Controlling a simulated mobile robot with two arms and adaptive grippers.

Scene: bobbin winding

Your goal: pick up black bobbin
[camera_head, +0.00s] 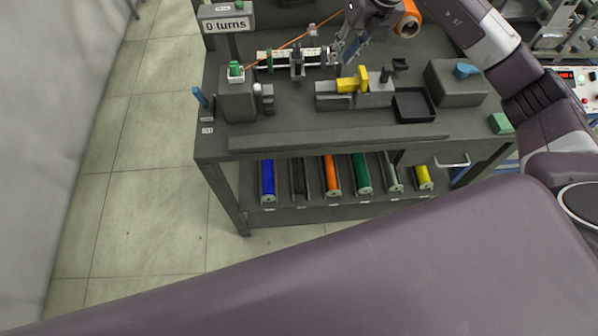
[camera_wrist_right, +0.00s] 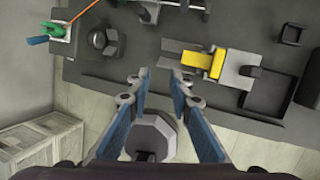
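The shelf below the bench holds a row of bobbins. A dark one, seemingly the black bobbin (camera_head: 299,181), lies between the blue bobbin (camera_head: 267,181) and the orange bobbin (camera_head: 332,176); its details are hard to see. My right gripper (camera_head: 350,46) is above the back of the bench, well away from that shelf. The right wrist view shows my right gripper (camera_wrist_right: 157,82) open, with its blue fingers apart and nothing visibly clamped. The shelf bobbins cannot be made out there. My left gripper is not in view.
The bench (camera_head: 290,125) carries a winding mechanism (camera_head: 297,63), a yellow part (camera_head: 353,81) and a black tray (camera_head: 414,105). An orange thread (camera_head: 295,40) slopes up toward an orange spool (camera_head: 407,20). The bench overhangs the bobbin shelf; the floor (camera_head: 145,200) at left is clear.

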